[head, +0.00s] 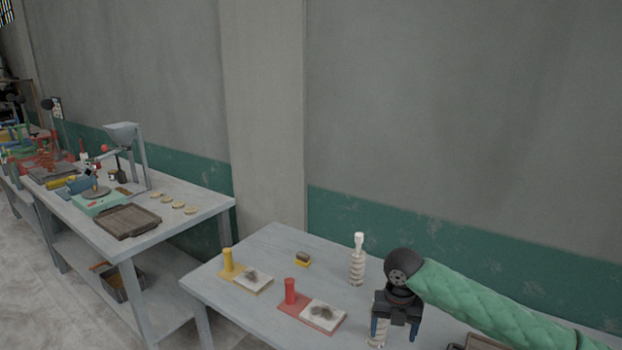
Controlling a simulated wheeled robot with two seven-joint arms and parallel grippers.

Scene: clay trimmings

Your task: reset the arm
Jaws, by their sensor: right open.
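My right arm comes in from the right in a green quilted sleeve. My right gripper (394,332) points down over the right part of the near grey table (232,285), with its two fingers apart. A pale ribbed bottle-like object (376,333) stands behind or between the fingers, partly hidden; I cannot tell whether they touch it. A similar pale ribbed piece with a white top (357,262) stands upright farther back on the table. My left gripper is not in view.
A dark tray (482,342) sits at lower right. Another workbench (190,215) stands left.

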